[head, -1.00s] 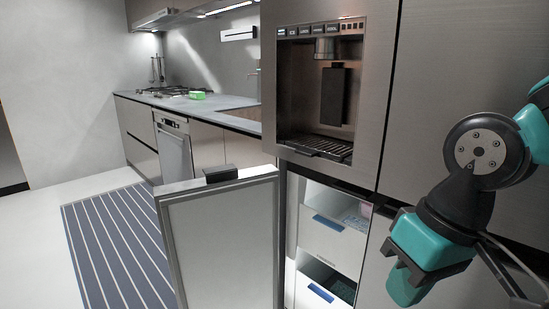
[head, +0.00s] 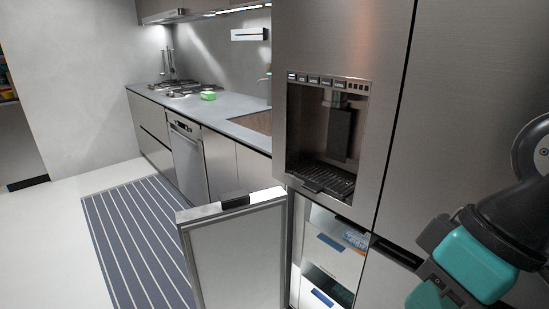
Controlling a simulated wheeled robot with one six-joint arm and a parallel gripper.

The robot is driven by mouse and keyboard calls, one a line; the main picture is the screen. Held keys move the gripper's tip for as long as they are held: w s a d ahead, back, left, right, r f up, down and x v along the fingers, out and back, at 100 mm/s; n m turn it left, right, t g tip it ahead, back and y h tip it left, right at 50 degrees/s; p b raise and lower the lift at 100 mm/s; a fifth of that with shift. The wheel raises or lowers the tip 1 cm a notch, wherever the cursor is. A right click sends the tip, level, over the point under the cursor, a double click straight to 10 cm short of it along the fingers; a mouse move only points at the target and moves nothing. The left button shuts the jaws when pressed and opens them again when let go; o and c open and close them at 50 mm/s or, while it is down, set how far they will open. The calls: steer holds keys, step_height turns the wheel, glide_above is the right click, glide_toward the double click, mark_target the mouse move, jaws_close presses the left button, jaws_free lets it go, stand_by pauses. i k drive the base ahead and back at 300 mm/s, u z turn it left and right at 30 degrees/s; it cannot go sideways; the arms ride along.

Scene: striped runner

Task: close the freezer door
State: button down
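The freezer door (head: 238,258) stands swung open at the lower middle of the head view, its pale inner panel and grey seal facing me. A dark block (head: 235,200) sits at its top edge. Right of the door, the lit freezer compartment (head: 325,262) shows white drawers with blue handle strips. My gripper (head: 440,292) is at the lower right, in front of the closed right-hand front of the fridge and apart from the door. Its fingers are partly cut off by the frame's bottom edge, so its opening is unclear.
The fridge (head: 340,45) with a water dispenser (head: 327,140) rises above the compartment. A striped runner (head: 135,240) lies on the floor left of the door. A counter (head: 215,112) with a hob and a green item (head: 208,96) runs behind. Pale floor at left is clear.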

mark_target(234, 248)
steer(key=u, duration=2)
steer(key=i, duration=4)
steer(key=z, duration=3.95)
steer(key=i, duration=0.5)
steer(key=z, duration=0.05)
